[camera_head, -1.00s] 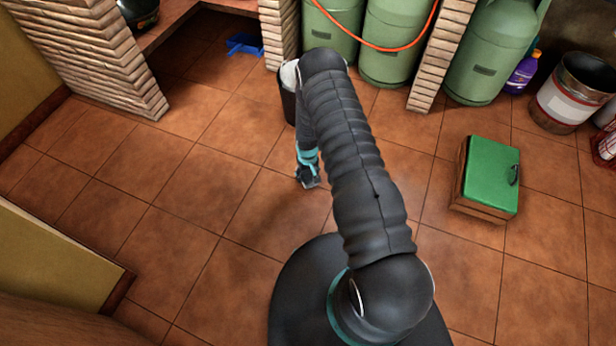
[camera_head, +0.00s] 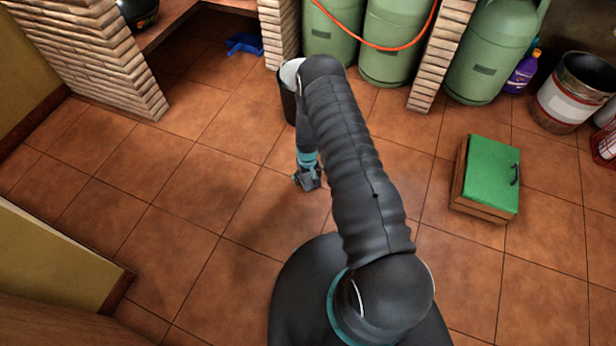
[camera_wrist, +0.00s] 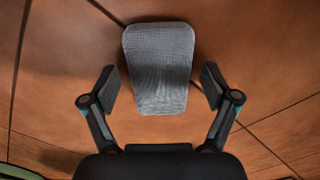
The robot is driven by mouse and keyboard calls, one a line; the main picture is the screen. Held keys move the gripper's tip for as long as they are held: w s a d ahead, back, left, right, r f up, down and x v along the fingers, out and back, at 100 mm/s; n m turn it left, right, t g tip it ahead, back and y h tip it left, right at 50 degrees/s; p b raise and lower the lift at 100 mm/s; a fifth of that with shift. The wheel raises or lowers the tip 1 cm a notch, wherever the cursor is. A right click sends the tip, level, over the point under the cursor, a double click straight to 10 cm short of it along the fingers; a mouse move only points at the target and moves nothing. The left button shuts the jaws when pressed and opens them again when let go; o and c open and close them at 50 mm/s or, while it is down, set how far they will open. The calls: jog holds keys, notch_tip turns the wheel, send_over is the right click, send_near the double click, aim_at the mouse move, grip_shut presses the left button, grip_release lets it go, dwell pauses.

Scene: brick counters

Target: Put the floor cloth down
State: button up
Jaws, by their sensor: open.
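The floor cloth (camera_wrist: 158,70) is a grey, finely checked, folded piece that tapers toward my gripper in the wrist view. It appears to lie on the tiled floor. My gripper (camera_wrist: 160,85) is open, with one finger on each side of the cloth and a visible gap on both sides. In the head view my gripper (camera_head: 308,180) points down near the floor, left of my arm. The cloth cannot be made out clearly there, hidden by my arm and gripper.
A box with a green lid (camera_head: 492,178) stands on the floor to the right. Green gas cylinders (camera_head: 392,40), a purple bottle (camera_head: 522,72) and a metal bucket (camera_head: 574,92) stand at the back. A blue object (camera_head: 244,44) lies under the brick counter (camera_head: 95,55). Floor on the left is clear.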

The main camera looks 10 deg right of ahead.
notch_tip(320, 180, up, 12)
notch_tip(320, 180, up, 19)
jog(key=t, duration=0.1)
send_over(308, 177)
jog(key=w, duration=0.2)
jog(key=s+r+t, duration=0.1)
jog(key=s+r, duration=0.2)
jog(key=r, duration=0.6)
jog(key=s+r+t, duration=0.1)
jog(key=s+r, duration=0.2)
jog(key=r, duration=0.6)
jog(key=s+r+m+t, duration=0.1)
jog(key=s+r, duration=1.1)
jog(key=r, duration=0.1)
jog(key=s+r+t, duration=0.1)
jog(key=s+r, duration=0.3)
jog(key=s, duration=1)
jog(key=shift+m+t, duration=0.3)
jog(key=shift+m, duration=0.1)
jog(key=shift+o, duration=0.4)
jog(key=shift+f, duration=0.1)
